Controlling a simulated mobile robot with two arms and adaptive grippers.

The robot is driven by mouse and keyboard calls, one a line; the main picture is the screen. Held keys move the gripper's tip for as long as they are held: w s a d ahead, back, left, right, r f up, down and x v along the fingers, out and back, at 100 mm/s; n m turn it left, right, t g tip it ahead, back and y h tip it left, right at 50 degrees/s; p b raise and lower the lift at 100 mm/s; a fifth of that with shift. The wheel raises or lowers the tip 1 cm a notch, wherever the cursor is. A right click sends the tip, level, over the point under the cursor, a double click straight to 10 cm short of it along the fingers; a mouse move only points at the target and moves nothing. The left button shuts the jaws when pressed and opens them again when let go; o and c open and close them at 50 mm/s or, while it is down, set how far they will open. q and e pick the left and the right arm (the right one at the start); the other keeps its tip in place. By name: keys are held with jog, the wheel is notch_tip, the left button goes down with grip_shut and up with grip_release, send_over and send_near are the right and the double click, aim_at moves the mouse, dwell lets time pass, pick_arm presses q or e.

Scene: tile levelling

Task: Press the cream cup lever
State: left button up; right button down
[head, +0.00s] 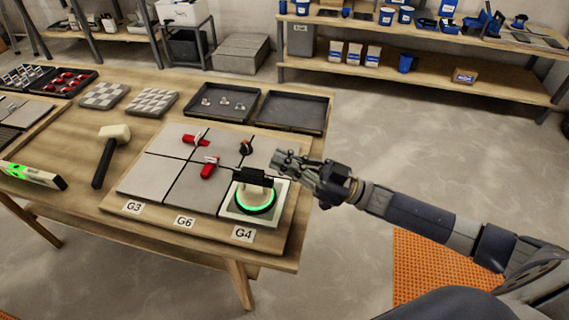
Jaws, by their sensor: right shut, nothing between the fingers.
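The cream cup (255,194) stands on the pale tile at the front right of the tile board, above the G4 label. A glowing green ring runs around its dark base. Its lever (252,174) looks like a dark bar across the top. My right gripper (281,163) is shut and empty, just behind and to the right of the cup. Whether its fingertips touch the lever cannot be told. My left gripper is out of view.
Grey tiles (146,175) with red clips (209,168) and a dark knob (246,147) lie beside the cup. A mallet (111,149) and a level (31,176) lie to the left. Dark trays (293,111) lie behind. Floor is open at right.

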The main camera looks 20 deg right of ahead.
jog(key=f+b+v, duration=0.1)
jog(key=b+v, duration=0.1)
jog(key=v, duration=0.8)
jog(key=shift+w+a+f, duration=0.15)
jog(key=shift+a+f, duration=0.05)
jog(key=shift+d, duration=0.1)
